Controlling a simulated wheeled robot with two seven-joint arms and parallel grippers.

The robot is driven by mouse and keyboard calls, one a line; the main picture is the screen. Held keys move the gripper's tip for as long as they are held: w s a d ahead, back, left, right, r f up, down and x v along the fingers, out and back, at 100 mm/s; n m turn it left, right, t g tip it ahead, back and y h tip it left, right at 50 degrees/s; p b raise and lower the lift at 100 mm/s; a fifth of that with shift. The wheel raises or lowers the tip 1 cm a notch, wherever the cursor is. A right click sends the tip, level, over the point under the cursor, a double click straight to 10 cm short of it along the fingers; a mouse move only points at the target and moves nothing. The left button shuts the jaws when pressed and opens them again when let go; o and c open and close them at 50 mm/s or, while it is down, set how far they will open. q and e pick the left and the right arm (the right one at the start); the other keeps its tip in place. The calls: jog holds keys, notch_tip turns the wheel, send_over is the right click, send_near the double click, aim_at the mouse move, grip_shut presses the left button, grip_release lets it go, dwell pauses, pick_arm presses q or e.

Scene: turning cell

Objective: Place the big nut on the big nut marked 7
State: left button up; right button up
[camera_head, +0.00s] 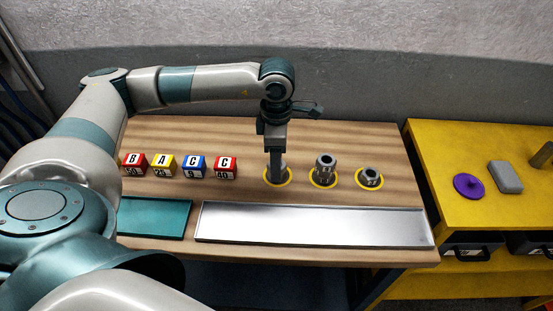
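My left gripper (277,176) points straight down over the leftmost of three yellow rings on the wooden table. Its fingers reach down to a grey part (284,170) in that ring, mostly hidden behind them. I cannot tell if the fingers are closed on it. In the middle ring stands a taller grey stack of nuts (324,168), upright. In the right ring lies a single low grey nut (369,177). Both carry small dark markings too small to read with certainty. My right gripper is out of view.
Several lettered cubes stand left of the rings, including a red cube (226,168) and a blue cube (195,167). A silver tray (315,224) and a teal mat (156,218) lie in front. A yellow bench (440,170) at right holds a purple disc (468,186) and a grey block (505,176).

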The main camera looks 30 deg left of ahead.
pick_arm(q)
jog(key=shift+r, duration=0.15)
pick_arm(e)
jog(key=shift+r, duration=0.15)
pick_arm(q)
jog(key=shift+r, duration=0.1)
notch_tip(320, 180, up, 5)
jog(key=shift+w+f+b, duration=0.1)
jog(key=shift+b, duration=0.85)
notch_tip(320, 180, up, 7)
jog(key=b, duration=0.1)
jog(key=shift+b, duration=0.35)
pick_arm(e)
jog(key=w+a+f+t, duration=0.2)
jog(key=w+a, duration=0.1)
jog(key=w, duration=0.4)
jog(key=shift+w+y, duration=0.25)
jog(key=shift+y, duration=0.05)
